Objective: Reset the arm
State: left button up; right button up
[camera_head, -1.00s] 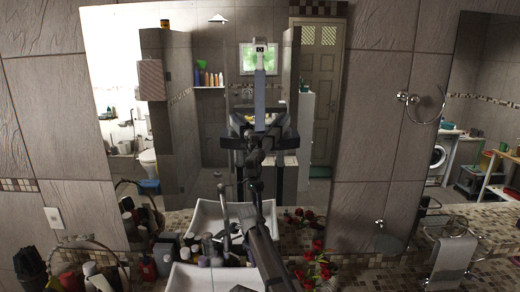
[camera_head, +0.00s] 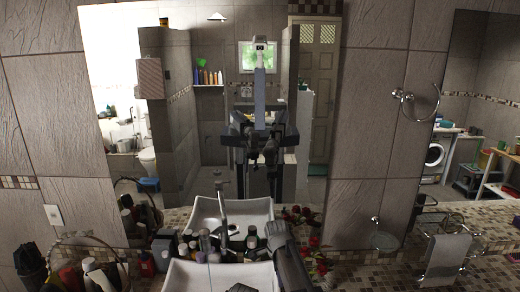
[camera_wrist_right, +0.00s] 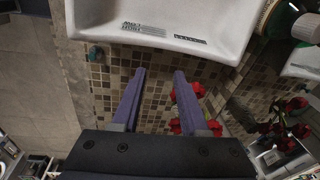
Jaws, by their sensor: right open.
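My right arm (camera_head: 287,262) comes into the lower middle of the head view, in front of the counter and beside the white sink. A dark part at the bottom edge there may belong to its gripper, but the fingers are not clear. In the right wrist view, my right gripper (camera_wrist_right: 160,75) has its two fingers apart with nothing between them. Its fingertips point at the mosaic counter near the sink's edge. My left gripper does not show directly. The mirror (camera_head: 215,125) reflects my body, with both arms hard to make out.
The white sink (camera_head: 190,278) stands on the mosaic counter, with several bottles (camera_head: 200,243) behind it. Red flowers (camera_head: 318,262) lie to its right and also show near the right finger (camera_wrist_right: 186,124). A towel (camera_head: 446,258) hangs at right, below a wall ring (camera_head: 421,103).

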jog(key=s+d+n, duration=0.5)
jog(key=s+n, duration=0.3)
jog(key=s, duration=0.3)
jog(key=s+d+n, duration=0.5)
jog(key=s+n, duration=0.3)
jog(key=s, duration=0.2)
jog(key=s+a+f+n+g+b, duration=0.1)
jog(key=s+a+f+n+b, duration=0.3)
jog(key=a+f+b, duration=0.6)
notch_tip(320, 180, down, 3)
jog(key=s+b, duration=0.2)
jog(key=b, duration=0.1)
jog(key=shift+s+a+f+g, duration=0.15)
jog(key=shift+a+g, duration=0.15)
